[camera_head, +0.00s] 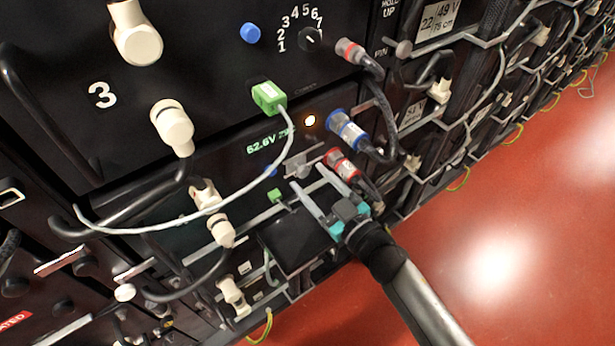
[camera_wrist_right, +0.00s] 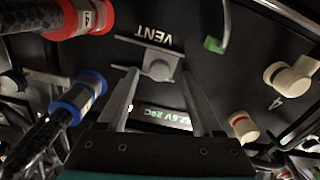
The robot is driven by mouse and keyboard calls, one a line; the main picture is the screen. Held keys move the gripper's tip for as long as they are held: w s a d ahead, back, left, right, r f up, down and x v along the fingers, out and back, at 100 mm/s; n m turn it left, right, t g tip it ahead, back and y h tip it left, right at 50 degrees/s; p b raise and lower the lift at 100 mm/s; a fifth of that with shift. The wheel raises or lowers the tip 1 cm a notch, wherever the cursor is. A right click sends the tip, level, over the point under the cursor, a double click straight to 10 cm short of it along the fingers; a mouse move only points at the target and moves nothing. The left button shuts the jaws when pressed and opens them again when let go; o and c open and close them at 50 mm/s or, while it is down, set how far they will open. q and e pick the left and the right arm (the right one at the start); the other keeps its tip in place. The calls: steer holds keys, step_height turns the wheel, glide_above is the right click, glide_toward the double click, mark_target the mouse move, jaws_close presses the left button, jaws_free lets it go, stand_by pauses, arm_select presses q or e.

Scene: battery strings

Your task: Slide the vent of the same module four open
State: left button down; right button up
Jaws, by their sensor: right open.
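The vent slide of module four (camera_wrist_right: 158,66) is a grey plate with a round knob, under an upside-down "VENT" label (camera_wrist_right: 153,36) in the right wrist view. In the head view the vent slide (camera_head: 297,166) sits right of the lit voltage display (camera_head: 266,143). My right gripper (camera_head: 308,178) is open, its fingers pointing at the panel. In the right wrist view the right gripper (camera_wrist_right: 157,76) has one fingertip on either side of the knob, with nothing gripped. I cannot tell whether the fingers touch the knob. My left gripper is out of view.
Red-collared (camera_head: 341,163) and blue-collared (camera_head: 347,129) cable plugs stick out close to the gripper. A green plug (camera_head: 268,97) trails a pale cable across the panel. Cream connectors (camera_head: 172,126) stand at left. The red floor (camera_head: 520,200) at right is clear.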

steer(key=shift+x, duration=1.05)
steer(key=shift+c, duration=0.4)
jaws_close()
stand_by(0.3)
